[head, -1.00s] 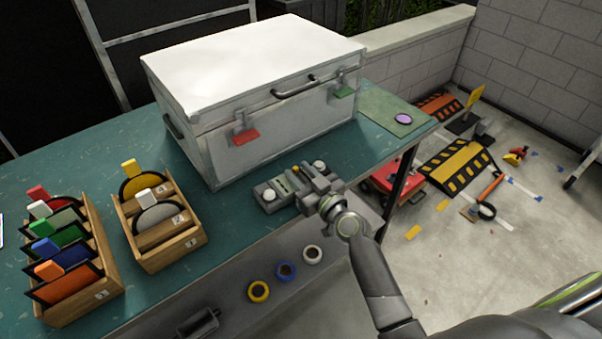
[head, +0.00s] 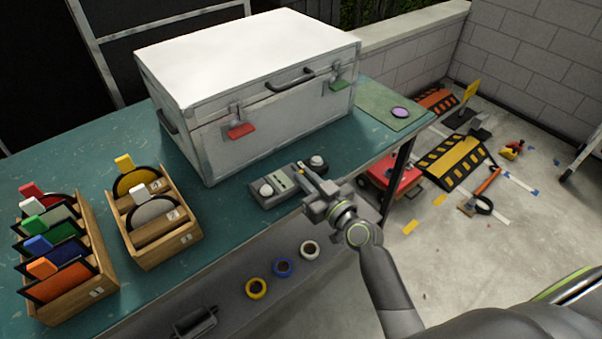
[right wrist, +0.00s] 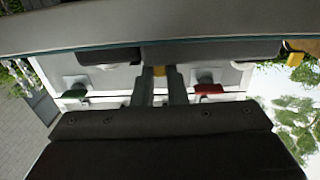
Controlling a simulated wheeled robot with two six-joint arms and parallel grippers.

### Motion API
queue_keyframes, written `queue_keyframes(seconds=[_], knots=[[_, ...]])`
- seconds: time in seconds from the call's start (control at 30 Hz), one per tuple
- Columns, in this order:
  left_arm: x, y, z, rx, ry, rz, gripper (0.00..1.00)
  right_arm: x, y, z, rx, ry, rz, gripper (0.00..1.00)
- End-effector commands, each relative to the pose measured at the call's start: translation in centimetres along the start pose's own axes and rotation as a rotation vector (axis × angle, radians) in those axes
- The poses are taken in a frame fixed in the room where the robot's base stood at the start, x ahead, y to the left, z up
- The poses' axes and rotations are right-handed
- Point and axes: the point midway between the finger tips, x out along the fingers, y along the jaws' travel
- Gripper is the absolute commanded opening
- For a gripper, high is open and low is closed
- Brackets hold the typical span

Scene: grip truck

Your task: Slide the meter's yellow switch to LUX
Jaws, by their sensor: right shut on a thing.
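The meter (head: 277,187) is a grey box with white domes at both ends, lying on the bench in front of the metal case. My right gripper (head: 301,172) reaches over it from the front, its fingertips between the domes. In the right wrist view the yellow switch (right wrist: 158,70) shows between my two finger ends, and the gripper is shut on it. In the head view the fingers hide the switch. The markings on the meter are too small to read. My left gripper is not in view.
The metal case (head: 250,90) stands close behind the meter. Wooden racks (head: 160,255) with coloured plates stand to the left. Tape rolls (head: 283,267) lie on the lower shelf in front. A green mat (head: 375,107) with a purple disc lies at the right end.

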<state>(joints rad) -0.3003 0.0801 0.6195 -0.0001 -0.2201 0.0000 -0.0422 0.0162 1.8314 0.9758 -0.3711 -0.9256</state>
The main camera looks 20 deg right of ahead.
Motion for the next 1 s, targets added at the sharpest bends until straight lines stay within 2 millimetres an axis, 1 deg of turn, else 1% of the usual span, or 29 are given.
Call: queue_keyframes(seconds=[0.27,0.3,0.43,0.47,0.77,0.87,1.0], knots=[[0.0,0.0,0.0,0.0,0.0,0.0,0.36,-0.1,0.0,0.0,0.0,-0.001,-0.001,0.0],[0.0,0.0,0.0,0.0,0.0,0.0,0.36,-0.1,0.0,0.0,0.0,-0.001,-0.001,0.16],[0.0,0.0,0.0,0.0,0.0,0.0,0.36,-0.1,0.0,0.0,0.0,-0.001,-0.001,0.33],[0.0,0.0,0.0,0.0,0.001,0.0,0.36,-0.1,0.0,0.0,0.0,-0.001,-0.001,0.35],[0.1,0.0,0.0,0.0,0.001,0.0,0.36,-0.2,0.0,0.0,0.0,0.0,0.0,0.35],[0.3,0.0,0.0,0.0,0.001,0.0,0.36,-1.0,0.0,0.1,-0.001,-0.001,0.0,0.35],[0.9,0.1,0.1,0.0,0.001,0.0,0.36,-3.2,0.0,0.3,-0.001,-0.002,0.001,0.35]])
